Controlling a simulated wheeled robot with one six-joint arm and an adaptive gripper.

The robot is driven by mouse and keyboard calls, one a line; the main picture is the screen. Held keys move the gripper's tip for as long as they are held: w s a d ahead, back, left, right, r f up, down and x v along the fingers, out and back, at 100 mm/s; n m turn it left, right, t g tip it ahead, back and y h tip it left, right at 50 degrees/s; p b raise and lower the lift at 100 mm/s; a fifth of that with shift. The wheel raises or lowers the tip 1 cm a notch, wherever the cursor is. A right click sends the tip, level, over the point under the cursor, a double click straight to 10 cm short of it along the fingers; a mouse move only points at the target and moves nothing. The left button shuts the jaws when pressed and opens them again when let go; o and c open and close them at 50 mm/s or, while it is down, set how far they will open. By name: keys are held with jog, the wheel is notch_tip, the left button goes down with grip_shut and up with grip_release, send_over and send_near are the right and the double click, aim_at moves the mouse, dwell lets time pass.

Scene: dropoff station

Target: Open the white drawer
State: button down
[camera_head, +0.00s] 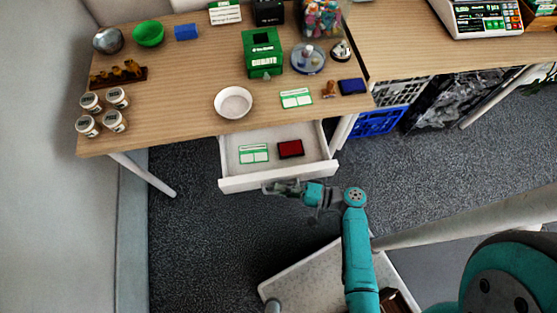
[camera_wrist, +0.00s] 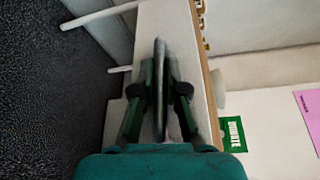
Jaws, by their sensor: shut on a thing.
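The white drawer (camera_head: 232,182) under the wooden desk is pulled out, and its inside shows in the head view. A green-and-white card (camera_head: 254,153) and a dark red box (camera_head: 290,149) lie in it. My gripper (camera_head: 283,187) is at the drawer's front, shut on its handle. In the wrist view my gripper (camera_wrist: 163,90) has its fingers on both sides of the grey handle bar (camera_wrist: 160,65), with the white drawer front (camera_wrist: 183,40) behind it.
The desk (camera_head: 185,95) holds a white bowl (camera_head: 233,102), a green donation box (camera_head: 262,52), several jars and small items. A blue crate (camera_head: 377,122) stands on the floor right of the drawer. A white desk leg (camera_head: 145,175) stands at left. Carpet is clear left of my arm.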

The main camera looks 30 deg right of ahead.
jog(key=shift+s+a, duration=0.3)
jog(key=shift+s, duration=0.6)
jog(key=shift+s+a, duration=0.25)
jog(key=shift+s, duration=0.6)
jog(key=shift+s+a, duration=0.3)
jog(key=shift+s, duration=0.6)
jog(key=c, duration=1.2)
grip_release()
jog(key=shift+d, duration=0.15)
jog(key=v, duration=0.7)
